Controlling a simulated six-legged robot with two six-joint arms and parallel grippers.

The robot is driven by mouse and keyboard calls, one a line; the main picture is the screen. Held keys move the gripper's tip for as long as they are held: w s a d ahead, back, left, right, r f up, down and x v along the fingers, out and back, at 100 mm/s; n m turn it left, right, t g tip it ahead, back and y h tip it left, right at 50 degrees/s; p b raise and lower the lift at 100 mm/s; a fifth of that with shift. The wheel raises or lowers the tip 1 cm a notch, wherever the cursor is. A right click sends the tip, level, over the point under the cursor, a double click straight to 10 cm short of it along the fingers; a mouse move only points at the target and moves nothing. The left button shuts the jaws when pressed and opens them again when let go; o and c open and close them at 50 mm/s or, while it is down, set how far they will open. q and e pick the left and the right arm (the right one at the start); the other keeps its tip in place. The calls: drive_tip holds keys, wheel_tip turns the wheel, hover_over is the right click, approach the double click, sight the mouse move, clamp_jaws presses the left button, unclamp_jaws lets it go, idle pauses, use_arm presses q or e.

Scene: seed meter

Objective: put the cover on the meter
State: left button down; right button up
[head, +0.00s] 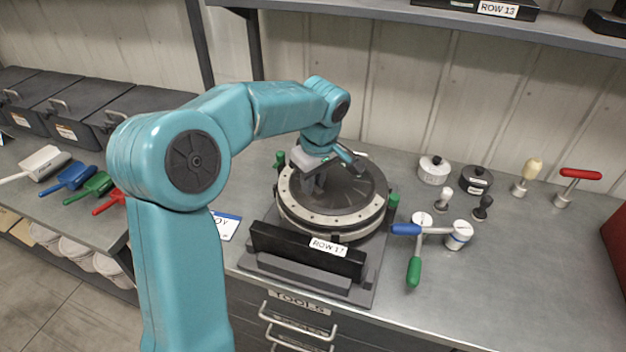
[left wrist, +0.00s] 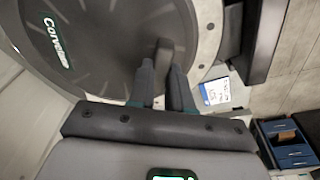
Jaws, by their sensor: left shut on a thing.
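The meter (head: 330,228) is a round unit with a pale bolted ring, on a dark base plate on the bench. The cover (head: 352,190), a dark disc, lies over the ring's opening; I cannot tell whether it rests fully on it. In the left wrist view the cover (left wrist: 110,45) fills the upper left, with a "Corvelo" label, and part of the pale ring (left wrist: 208,30) shows beside it. My left gripper (head: 317,184) is over the cover's left part. In the left wrist view its fingers (left wrist: 163,72) are shut on the cover's dark knob (left wrist: 164,50). My right gripper is not in view.
A black "ROW 17" block (head: 305,252) stands in front of the meter. A blue-and-green-handled tool (head: 416,240) and white cups lie close at its right. Several knobs and a red T-handle (head: 580,175) stand behind. Coloured scoops (head: 70,178) lie at left.

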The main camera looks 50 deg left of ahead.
use_arm(q)
drive_tip(key=c, duration=1)
unclamp_jaws()
drive_tip(key=shift+c, duration=0.3)
drive_tip(key=shift+r, duration=0.1)
wheel_tip(320, 180, up, 9)
drive_tip(key=p, duration=0.7)
drive_tip(key=shift+r, duration=0.2)
